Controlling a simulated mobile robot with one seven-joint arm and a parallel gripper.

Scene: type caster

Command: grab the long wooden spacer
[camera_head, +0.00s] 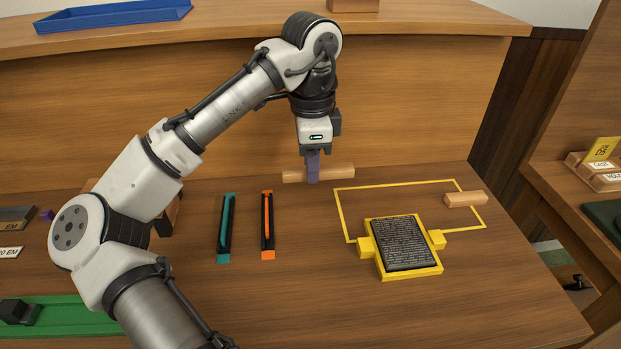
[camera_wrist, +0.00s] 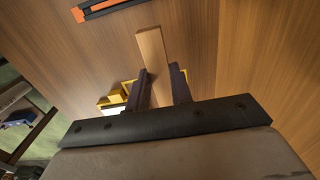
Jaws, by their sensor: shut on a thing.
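The long wooden spacer (camera_head: 340,173) is a pale wooden bar lying level and crosswise in my gripper (camera_head: 313,172), in front of the wooden back panel. My gripper points down and is shut around its middle, with both ends sticking out to the sides. The bar appears raised off the bench top, though its exact height is hard to judge. In the wrist view, the spacer (camera_wrist: 152,52) runs between the two dark fingers of my gripper (camera_wrist: 164,84). Its near part is hidden by the fingers and palm.
A shorter wooden block (camera_head: 465,199) lies on the right of a yellow outline (camera_head: 400,187). A yellow frame (camera_head: 412,274) holding a dark text block stands at its front. Teal (camera_head: 226,228) and orange (camera_head: 267,226) holders lie to the left. A shelf edge (camera_head: 420,32) rises behind.

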